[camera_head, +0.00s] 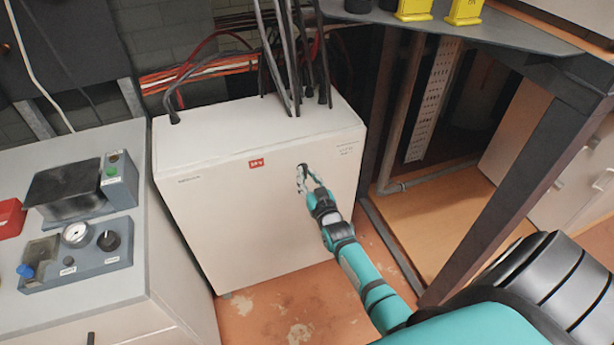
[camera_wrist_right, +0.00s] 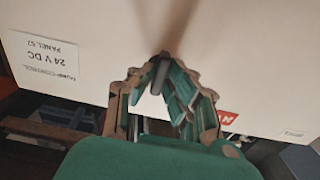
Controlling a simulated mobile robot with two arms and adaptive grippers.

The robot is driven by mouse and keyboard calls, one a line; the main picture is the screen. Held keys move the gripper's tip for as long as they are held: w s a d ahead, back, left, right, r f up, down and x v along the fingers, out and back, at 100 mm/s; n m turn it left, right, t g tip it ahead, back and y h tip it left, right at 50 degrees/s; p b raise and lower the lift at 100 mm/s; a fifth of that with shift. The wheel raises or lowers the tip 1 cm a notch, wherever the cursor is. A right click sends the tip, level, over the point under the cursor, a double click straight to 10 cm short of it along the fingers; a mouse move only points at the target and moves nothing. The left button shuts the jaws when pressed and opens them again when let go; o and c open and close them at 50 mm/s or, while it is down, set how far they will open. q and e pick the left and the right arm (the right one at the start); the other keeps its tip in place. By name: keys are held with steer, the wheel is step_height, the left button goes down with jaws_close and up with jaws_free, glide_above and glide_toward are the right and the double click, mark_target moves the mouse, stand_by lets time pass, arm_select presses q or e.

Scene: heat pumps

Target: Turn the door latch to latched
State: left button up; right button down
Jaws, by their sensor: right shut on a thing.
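The white cabinet (camera_head: 230,215) stands in the middle of the head view, with its door facing me. My right gripper (camera_head: 304,178) reaches up from the lower right to the upper right part of the door. In the right wrist view, the fingers of this gripper (camera_wrist_right: 160,68) close around a small dark grey latch (camera_wrist_right: 161,78) on the door face. In the head view the gripper mostly hides the latch, and I cannot tell its exact turn angle. My left gripper is not in view.
A grey control unit (camera_head: 80,245) with gauge and knob stands at the left. Several dark cables (camera_head: 290,60) rise from the cabinet top. A dark metal table frame (camera_head: 500,190) stands close on the right. The wrist view shows a printed label (camera_wrist_right: 42,53) on the door.

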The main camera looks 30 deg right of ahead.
steer(key=c, duration=1.3)
jaws_free()
steer(key=shift+c, duration=0.2)
steer(key=v, duration=1.2)
